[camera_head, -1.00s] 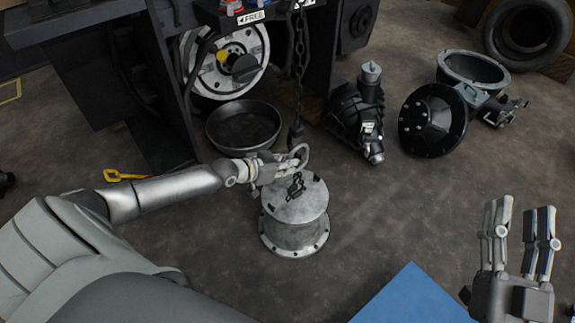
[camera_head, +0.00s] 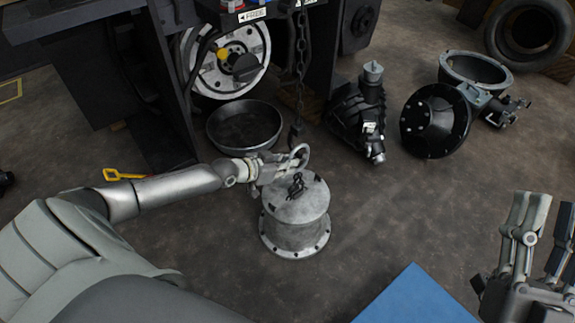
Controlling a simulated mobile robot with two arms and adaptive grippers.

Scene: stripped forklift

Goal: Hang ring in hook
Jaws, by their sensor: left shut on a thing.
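The hook (camera_head: 295,133) is small and dark and hangs at the lower end of a vertical chain (camera_head: 300,50). The grey ring (camera_head: 306,153) is just below it, at the top of a short dark chain (camera_head: 297,183) over the lid of a grey metal cylinder (camera_head: 295,220). My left gripper (camera_head: 284,165) comes in from the left and is shut on the ring, above the lid. The ring and hook overlap closely in the picture; I cannot tell whether they touch or are linked. My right gripper (camera_head: 548,215) is at the right edge, fingers apart and empty, partly cut off.
A black round pan (camera_head: 243,126) lies behind my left gripper. A dark machine part (camera_head: 358,115) and a black round housing (camera_head: 433,122) stand to the right. The forklift frame (camera_head: 100,80) is at back left. A blue panel (camera_head: 415,298) lies in front. Floor right of the cylinder is clear.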

